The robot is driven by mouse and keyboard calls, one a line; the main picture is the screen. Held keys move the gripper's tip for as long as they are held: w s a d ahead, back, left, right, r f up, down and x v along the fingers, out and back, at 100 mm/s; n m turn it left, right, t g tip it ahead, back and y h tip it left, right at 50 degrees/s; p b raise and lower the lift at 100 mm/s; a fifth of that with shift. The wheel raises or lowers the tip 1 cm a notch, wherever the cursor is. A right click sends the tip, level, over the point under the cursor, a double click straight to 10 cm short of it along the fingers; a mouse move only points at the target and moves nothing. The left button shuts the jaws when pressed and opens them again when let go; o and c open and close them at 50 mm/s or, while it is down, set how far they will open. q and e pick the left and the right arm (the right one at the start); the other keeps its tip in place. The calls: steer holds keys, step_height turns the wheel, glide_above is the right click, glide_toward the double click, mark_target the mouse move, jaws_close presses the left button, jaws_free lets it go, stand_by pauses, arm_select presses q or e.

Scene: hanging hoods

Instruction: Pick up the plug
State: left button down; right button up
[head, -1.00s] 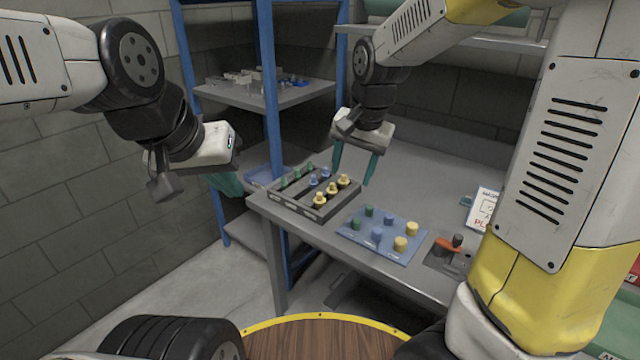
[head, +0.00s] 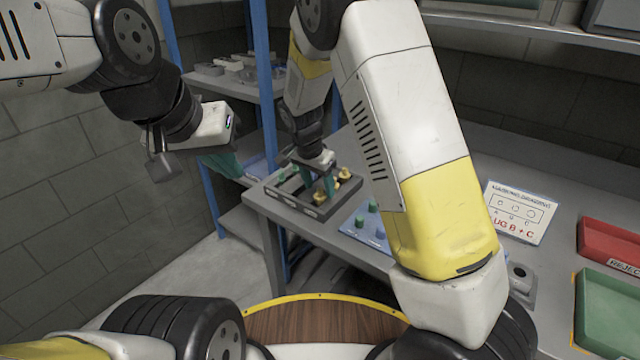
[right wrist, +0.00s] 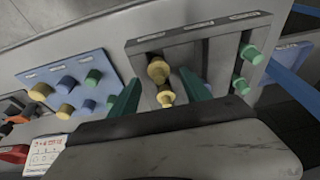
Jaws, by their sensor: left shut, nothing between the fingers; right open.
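The dark tray (head: 340,201) of plugs sits at the table's left corner; it also fills the middle of the right wrist view (right wrist: 205,34). My right gripper (head: 317,183) is open and pointing down over the tray. In the right wrist view its green fingers (right wrist: 160,92) stand either side of yellow plugs (right wrist: 158,70), with no grip visible. Green plugs (right wrist: 250,54) stand in the tray beyond the right-hand finger. My left gripper (head: 226,165) is shut and empty, away to the left of the table.
A blue board (right wrist: 72,70) with yellow, blue and green pegs lies beside the tray, partly behind my right arm in the head view. A white sign (head: 518,211), a red bin (head: 608,245) and a green bin (head: 607,312) are on the right. A blue shelf post (head: 264,100) stands behind.

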steer(key=shift+x, duration=1.1)
jaws_close()
steer(key=shift+r, duration=0.1)
